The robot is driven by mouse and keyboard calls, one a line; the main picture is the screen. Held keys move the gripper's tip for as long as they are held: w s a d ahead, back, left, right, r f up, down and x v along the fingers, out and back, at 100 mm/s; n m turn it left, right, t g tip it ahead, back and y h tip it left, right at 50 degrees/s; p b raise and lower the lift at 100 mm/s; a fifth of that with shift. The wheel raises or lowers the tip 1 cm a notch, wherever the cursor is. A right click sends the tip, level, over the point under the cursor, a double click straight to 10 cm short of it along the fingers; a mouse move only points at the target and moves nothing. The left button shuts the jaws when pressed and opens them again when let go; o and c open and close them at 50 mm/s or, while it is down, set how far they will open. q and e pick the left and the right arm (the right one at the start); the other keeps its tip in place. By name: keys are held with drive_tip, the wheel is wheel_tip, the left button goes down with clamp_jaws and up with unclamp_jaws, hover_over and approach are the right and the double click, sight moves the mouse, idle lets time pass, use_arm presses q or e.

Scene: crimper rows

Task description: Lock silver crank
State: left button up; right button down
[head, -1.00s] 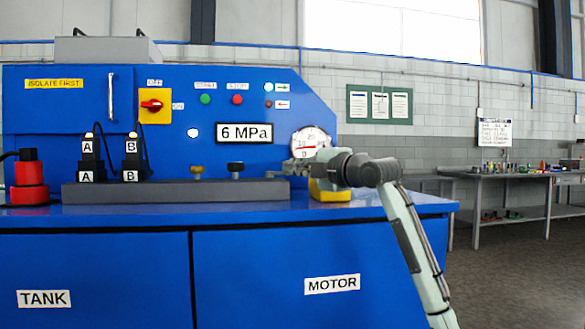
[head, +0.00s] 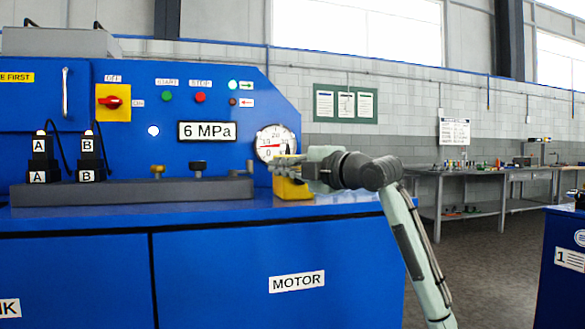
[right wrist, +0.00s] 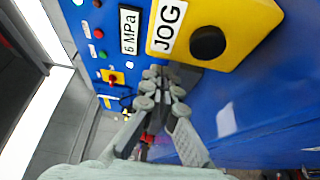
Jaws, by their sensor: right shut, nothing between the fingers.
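I cannot make out a silver crank in either view. My right gripper (head: 284,164) is shut and empty, in front of the blue machine (head: 230,95) at its right end. It appears just above a yellow box (head: 292,189) and below the pressure gauge (head: 277,143). In the right wrist view the fingers (right wrist: 164,76) are close together beside the yellow box (right wrist: 240,20), which has a JOG label and a black button. My left gripper is not in view.
A dark manifold block (head: 130,190) with a brass knob (head: 158,170) and a black knob (head: 198,167) lies on the machine's ledge. A red rotary switch (head: 112,102) is on the panel. A workbench (head: 470,172) and a blue cabinet (head: 562,265) stand right, with clear floor between.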

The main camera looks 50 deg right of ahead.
drive_tip(key=shift+s+a, duration=0.2)
drive_tip(key=shift+s, duration=2.1)
